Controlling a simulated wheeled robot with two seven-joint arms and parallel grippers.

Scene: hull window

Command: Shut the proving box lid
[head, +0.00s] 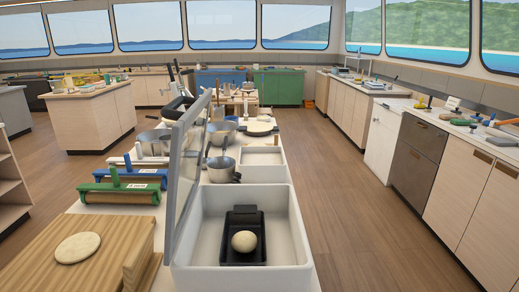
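The proving box (300,225) is an open white box at the bottom centre of the head view. Its lid (187,165) is a grey-framed, see-through panel. The lid stands up steeply along the box's left side, so the box is open at the top. Inside the box, a black tin (243,260) holds a pale round dough ball (244,241). Neither of my grippers shows in the head view, and nothing is seen touching the lid.
Left of the lid lie a wooden board (110,245) with a flat dough round (78,247) and a green-handled tool (120,190). Metal pans (222,168) stand behind the box. Open floor (355,225) lies to the right, before the cabinets (455,185).

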